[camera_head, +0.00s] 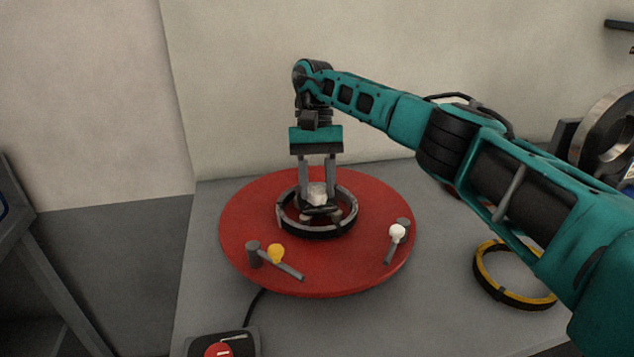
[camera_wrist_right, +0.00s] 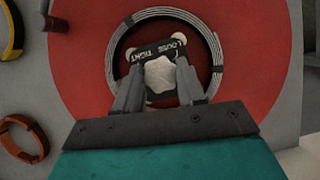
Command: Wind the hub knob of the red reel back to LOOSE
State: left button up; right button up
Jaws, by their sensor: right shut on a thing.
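The red reel (camera_head: 243,210) lies flat on a grey table, its round face up. A dark ring-shaped coil (camera_head: 290,228) lies around its hub. The pale hub knob (camera_head: 317,190) is at the centre, and my right gripper (camera_head: 317,192) reaches down from above and is shut on it. In the right wrist view the knob (camera_wrist_right: 160,76) shows whitish between the two fingers (camera_wrist_right: 160,88). A black label (camera_wrist_right: 165,47) beyond the knob reads LOOSE and TIGHT. Where the knob points on the label I cannot tell. My left gripper is not in view.
A yellow and black ring (camera_head: 512,296) lies at the right. A dark box with a red button (camera_head: 219,349) sits at the front left.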

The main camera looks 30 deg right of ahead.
jog(key=o, duration=1.1)
jog(key=shift+c, duration=0.2)
jog(key=shift+r, duration=0.35)
notch_tip(320, 180, up, 14)
jog(key=p, duration=0.7)
notch_tip(320, 180, up, 5)
send_over(317, 188)
jog(key=shift+r+b, duration=0.15)
jog(key=shift+b, duration=0.2)
